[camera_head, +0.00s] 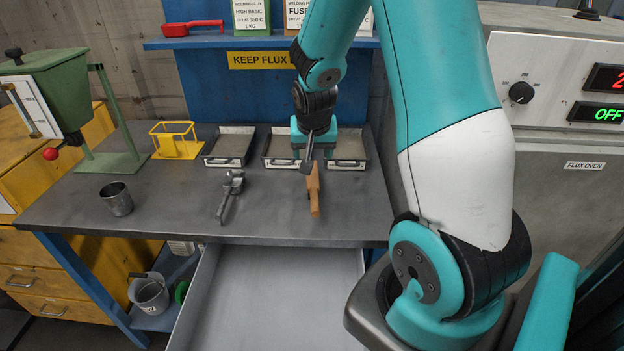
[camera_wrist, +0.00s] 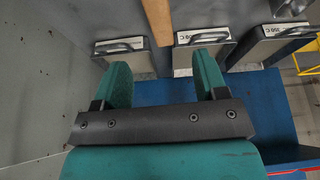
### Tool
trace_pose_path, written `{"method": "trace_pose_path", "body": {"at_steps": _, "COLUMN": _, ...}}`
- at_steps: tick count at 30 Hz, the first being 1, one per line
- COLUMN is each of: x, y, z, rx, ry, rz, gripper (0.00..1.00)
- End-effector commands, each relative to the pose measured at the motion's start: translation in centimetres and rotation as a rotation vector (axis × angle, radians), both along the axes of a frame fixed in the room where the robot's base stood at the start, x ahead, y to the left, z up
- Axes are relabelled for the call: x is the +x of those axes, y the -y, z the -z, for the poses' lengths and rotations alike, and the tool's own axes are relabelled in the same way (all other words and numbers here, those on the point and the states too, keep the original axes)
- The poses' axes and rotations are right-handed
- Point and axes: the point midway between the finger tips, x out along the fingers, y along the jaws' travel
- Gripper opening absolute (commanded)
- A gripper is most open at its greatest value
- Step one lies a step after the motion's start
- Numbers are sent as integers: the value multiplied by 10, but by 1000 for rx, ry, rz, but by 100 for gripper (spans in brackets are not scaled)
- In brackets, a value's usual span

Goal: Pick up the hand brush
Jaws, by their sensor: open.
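The hand brush (camera_head: 314,190) lies on the grey workbench in front of the trays, its brown wooden handle pointing toward the front edge. Its far end is partly hidden by my gripper, so I cannot make out the bristles. My gripper (camera_head: 314,148) is above the back of the bench, close to the brush's far end. In the wrist view my two teal fingers (camera_wrist: 163,68) are apart with nothing between them. The brown brush (camera_wrist: 158,20) shows there beyond the fingertips, roughly in line with the gap. I cannot tell the height between them.
Small metal trays (camera_head: 230,147) stand along the bench's back, around my gripper. A metal scoop (camera_head: 230,193) lies left of the brush, with a metal cup (camera_head: 117,198) and yellow holder (camera_head: 176,141) farther left. An open drawer (camera_head: 275,290) juts out below. A blue shelf (camera_head: 220,43) hangs behind.

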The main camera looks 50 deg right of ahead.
Motion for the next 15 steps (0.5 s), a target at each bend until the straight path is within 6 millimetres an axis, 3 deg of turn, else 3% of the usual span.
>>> {"method": "trace_pose_path", "body": {"at_steps": 6, "x": 13, "y": 11, "z": 42, "rx": 2, "ry": -4, "rz": -4, "gripper": 66}}
{"method": "trace_pose_path", "body": {"at_steps": 15, "x": 21, "y": 17, "z": 65, "rx": 0, "ry": -1, "rz": -6, "gripper": 66}}
